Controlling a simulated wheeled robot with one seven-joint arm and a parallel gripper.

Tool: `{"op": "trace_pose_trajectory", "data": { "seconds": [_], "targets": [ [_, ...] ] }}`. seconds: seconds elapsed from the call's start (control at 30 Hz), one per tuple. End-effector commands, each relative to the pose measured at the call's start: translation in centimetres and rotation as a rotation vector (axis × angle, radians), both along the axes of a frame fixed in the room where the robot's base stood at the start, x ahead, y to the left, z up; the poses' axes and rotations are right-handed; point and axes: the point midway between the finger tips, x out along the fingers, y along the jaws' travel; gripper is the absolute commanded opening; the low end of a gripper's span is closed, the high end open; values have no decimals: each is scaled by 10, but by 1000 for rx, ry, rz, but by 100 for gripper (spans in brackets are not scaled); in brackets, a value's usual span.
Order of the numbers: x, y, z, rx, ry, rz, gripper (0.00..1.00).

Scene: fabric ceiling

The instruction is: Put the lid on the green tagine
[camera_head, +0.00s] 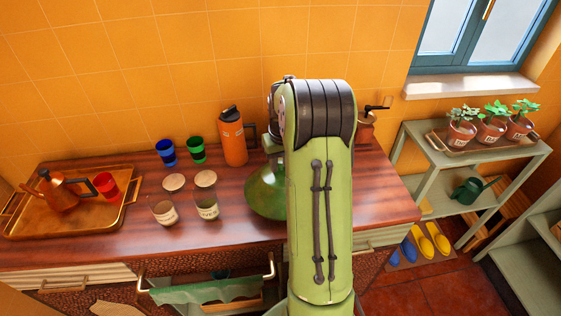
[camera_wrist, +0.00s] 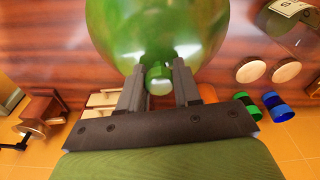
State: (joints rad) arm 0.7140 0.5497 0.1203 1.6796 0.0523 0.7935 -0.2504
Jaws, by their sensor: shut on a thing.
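The green tagine lid (camera_head: 263,192) shows as a glossy dome over the wooden counter, left of my arm in the head view. In the wrist view the green lid (camera_wrist: 155,30) fills the top middle, with its round knob (camera_wrist: 158,80) between the fingers. My gripper (camera_wrist: 158,68) is shut on that knob. My arm hides the gripper and the right part of the lid in the head view. The tagine's base cannot be told apart from the lid, so I cannot tell whether the lid rests on it.
An orange flask (camera_head: 232,137) stands close behind the lid. A wooden grinder (camera_head: 366,127) is to the right, behind my arm. Two jars (camera_head: 206,204), cork discs (camera_head: 174,181), a blue cup (camera_head: 166,152), a green cup (camera_head: 196,150) and a brass tray (camera_head: 24,232) are to the left.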

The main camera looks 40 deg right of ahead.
Motion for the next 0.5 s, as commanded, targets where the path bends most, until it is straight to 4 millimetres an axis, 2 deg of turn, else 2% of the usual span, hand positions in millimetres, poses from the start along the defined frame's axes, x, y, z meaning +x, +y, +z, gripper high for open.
{"op": "trace_pose_trajectory", "data": {
  "seconds": [0.43,0.47,0.5],
  "targets": [
    [0,0,-5,0,-1,0,0],
    [0,0,-4,0,-1,0,34],
    [0,0,-4,0,-1,0,40]
  ]
}}
